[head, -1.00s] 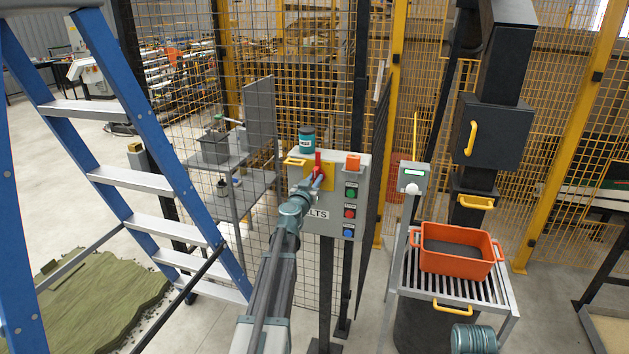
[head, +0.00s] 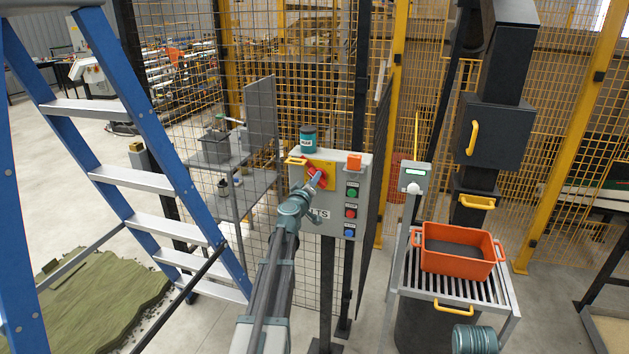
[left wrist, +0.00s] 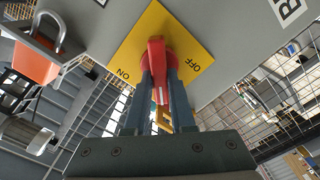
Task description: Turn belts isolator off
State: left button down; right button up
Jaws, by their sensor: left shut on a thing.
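A grey control box (head: 333,225) stands on a post in the middle of the head view, its label partly hidden by my arm. On its front is a yellow plate (head: 326,181) with a red rotary handle (head: 311,170). My left gripper (head: 316,179) is shut on this handle. In the left wrist view, the red handle (left wrist: 156,60) is between the two fingers (left wrist: 160,90). The yellow plate (left wrist: 148,20) there reads ON at left and OFF at right. The handle lies between the two words. My right gripper is not in view.
A teal jar (head: 308,140) stands on the box. Several push buttons (head: 350,212) run down the box's right side. A blue ladder (head: 150,120) is at left, an orange crate (head: 458,262) on a slatted stand at right.

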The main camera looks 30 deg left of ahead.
pick_arm(q)
jog(key=shift+a+f+n, duration=0.1)
jog(key=shift+f+n, duration=0.05)
jog(key=shift+n, duration=1.95)
jog(key=shift+f+n, duration=0.1)
jog(key=shift+n, duration=2)
jog(key=shift+s+n, duration=0.1)
jog(key=shift+n, duration=0.2)
jog(key=c, duration=0.8)
grip_release()
jog(key=shift+o, duration=0.2)
jog(key=v, duration=1.3)
jog(key=shift+s, duration=0.35)
